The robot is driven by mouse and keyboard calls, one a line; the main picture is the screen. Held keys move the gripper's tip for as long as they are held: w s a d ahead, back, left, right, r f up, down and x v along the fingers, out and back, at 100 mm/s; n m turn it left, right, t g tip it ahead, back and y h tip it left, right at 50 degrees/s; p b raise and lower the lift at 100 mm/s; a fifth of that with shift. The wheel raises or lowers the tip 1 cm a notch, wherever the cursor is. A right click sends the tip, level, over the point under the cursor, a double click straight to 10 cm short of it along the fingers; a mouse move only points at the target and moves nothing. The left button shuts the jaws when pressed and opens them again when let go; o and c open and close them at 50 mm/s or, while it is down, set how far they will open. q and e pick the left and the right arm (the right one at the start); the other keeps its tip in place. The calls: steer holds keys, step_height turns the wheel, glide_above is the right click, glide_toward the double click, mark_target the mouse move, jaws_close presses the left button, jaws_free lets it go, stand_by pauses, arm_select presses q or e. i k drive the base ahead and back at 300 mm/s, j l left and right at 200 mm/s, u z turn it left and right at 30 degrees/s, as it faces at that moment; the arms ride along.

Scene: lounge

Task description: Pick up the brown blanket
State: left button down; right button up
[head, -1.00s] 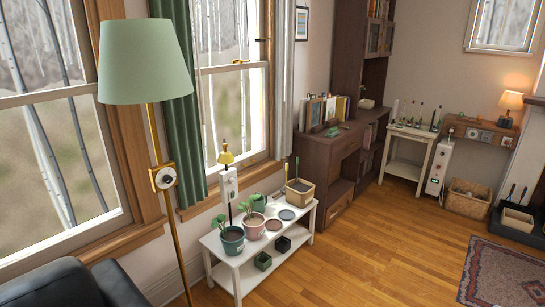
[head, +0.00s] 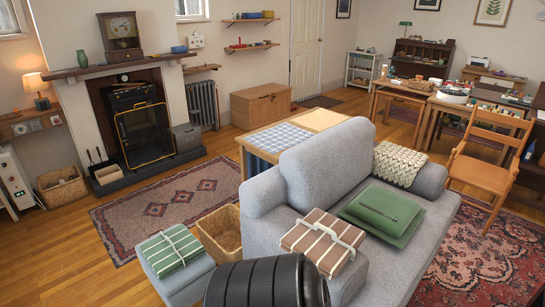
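The brown blanket (head: 337,247) is folded flat, with pale stripes and a white strap around it. A green striped folded blanket (head: 172,250) with a strap lies on a grey-blue ottoman (head: 183,272) further left. Neither of my grippers shows in the head view. A dark ribbed cylindrical part of mine fills the bottom centre, in front of the sofa.
A wicker basket (head: 221,230) stands between the ottoman and sofa. A wooden chair (head: 487,160) stands right. Open floor and a rug (head: 165,207) lie left, before the fireplace.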

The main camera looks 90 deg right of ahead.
mark_target(329, 241)
steer(key=z, duration=2.05)
